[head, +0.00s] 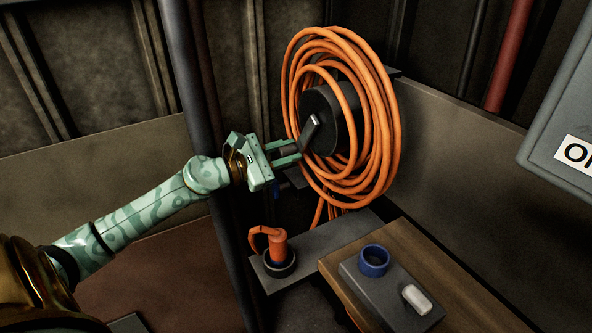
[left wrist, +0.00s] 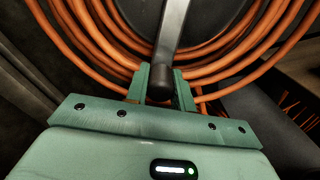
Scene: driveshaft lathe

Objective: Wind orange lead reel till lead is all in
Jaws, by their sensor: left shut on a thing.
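The reel (head: 330,112) has a dark hub with many loops of orange lead (head: 378,120) wound around it. A grey crank arm (head: 311,131) with a dark handle runs across the hub. My left gripper (head: 291,153) is shut on the crank handle at the hub's left side. In the left wrist view the handle (left wrist: 160,84) sits between the two green fingers (left wrist: 160,88). Below the reel, a length of lead hangs down. An orange plug (head: 279,250) stands in a dark round socket on a grey shelf. My right gripper is not in view.
A wooden block (head: 440,262) at the lower right carries a dark plate with a blue ring (head: 373,260) and a white piece (head: 416,299). A dark vertical pole (head: 190,90) stands behind my left arm. A grey box (head: 565,110) juts in at the right.

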